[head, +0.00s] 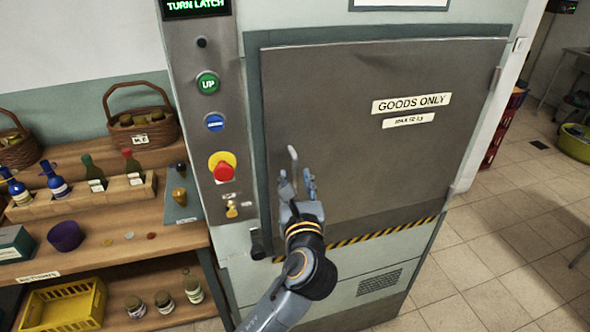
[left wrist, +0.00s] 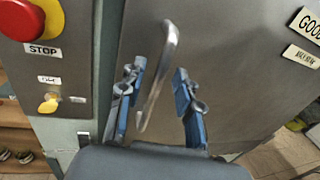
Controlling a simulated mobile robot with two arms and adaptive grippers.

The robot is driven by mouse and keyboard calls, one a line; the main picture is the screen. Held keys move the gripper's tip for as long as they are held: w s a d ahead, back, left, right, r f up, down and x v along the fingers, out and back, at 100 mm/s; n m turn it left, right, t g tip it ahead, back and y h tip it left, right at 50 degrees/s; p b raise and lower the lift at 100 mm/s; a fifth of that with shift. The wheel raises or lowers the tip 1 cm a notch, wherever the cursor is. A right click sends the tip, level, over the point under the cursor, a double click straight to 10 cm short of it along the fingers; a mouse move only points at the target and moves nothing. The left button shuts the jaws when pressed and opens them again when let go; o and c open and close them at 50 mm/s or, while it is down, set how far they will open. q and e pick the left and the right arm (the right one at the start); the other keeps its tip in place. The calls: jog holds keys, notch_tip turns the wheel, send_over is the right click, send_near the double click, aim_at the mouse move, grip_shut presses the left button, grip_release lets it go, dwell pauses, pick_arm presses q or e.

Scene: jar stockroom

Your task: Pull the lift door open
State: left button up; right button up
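The grey lift door (head: 350,130) is a flat metal panel with a GOODS ONLY label; it looks shut in its frame. Its slim metal handle (head: 293,160) is on the door's left side, and shows in the left wrist view (left wrist: 154,85) as a tilted bar. My left gripper (head: 295,174) is open at the handle. In the left wrist view its blue-grey fingers (left wrist: 159,70) stand apart, with the handle between them in the picture and gaps on both sides. Whether the handle lies fully at finger depth is unclear. My right gripper is out of view.
Left of the door is a control panel (head: 205,125) with an UP button (head: 208,83), a red stop button (head: 223,170) and a key (head: 232,210). A display (head: 197,5) reads TURN LATCH. Wooden shelves (head: 110,240) hold bottles and baskets.

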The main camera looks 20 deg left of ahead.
pick_arm(q)
jog(key=shift+x, duration=1.05)
grip_shut()
